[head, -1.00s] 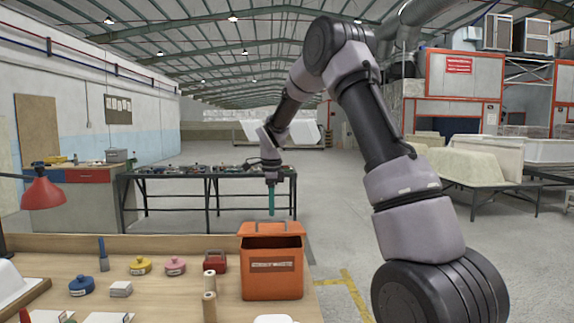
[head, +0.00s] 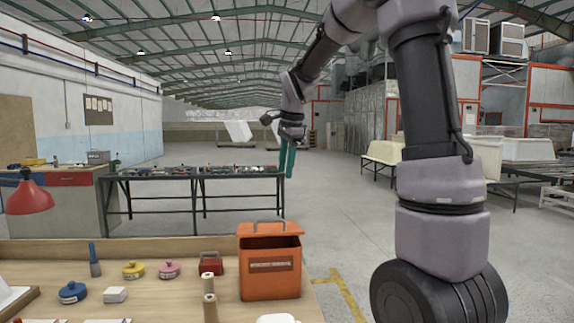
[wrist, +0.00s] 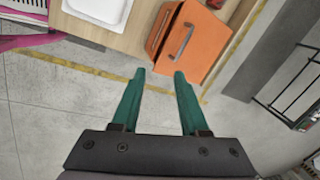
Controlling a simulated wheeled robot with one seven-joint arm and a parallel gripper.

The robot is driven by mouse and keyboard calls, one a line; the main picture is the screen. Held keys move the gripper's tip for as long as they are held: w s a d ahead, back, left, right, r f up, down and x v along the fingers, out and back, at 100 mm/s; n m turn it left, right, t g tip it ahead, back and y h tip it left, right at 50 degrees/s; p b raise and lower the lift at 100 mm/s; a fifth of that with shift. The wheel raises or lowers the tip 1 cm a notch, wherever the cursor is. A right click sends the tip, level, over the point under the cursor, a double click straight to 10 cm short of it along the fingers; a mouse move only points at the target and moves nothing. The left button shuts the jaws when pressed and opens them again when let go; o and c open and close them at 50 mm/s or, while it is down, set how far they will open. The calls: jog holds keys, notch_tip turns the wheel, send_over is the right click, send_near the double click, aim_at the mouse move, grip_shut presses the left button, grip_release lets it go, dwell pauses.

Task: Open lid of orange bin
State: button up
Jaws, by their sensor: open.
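The orange bin (head: 270,282) stands at the right end of the wooden table. Its orange lid (head: 268,230) carries a grey handle. A dark gap shows under the lid's front edge, so it looks partly raised; how far is hard to judge. In the wrist view the bin's lid handle (wrist: 181,42) lies just beyond the fingertips, and a dark slit runs along one side of the lid. My gripper (head: 287,177) has green fingers pointing down, behind and above the bin. In the wrist view my gripper (wrist: 159,72) is open and empty, with its fingers apart from the bin.
A red lamp (head: 30,195) is at the left. A long black bench (head: 200,175) stands behind. The floor right of the table is clear.

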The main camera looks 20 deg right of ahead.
jog(key=shift+s+d+r, duration=0.1)
jog(key=shift+s+r, duration=0.3)
jog(key=shift+s, duration=0.35)
jog(key=shift+c, duration=0.3)
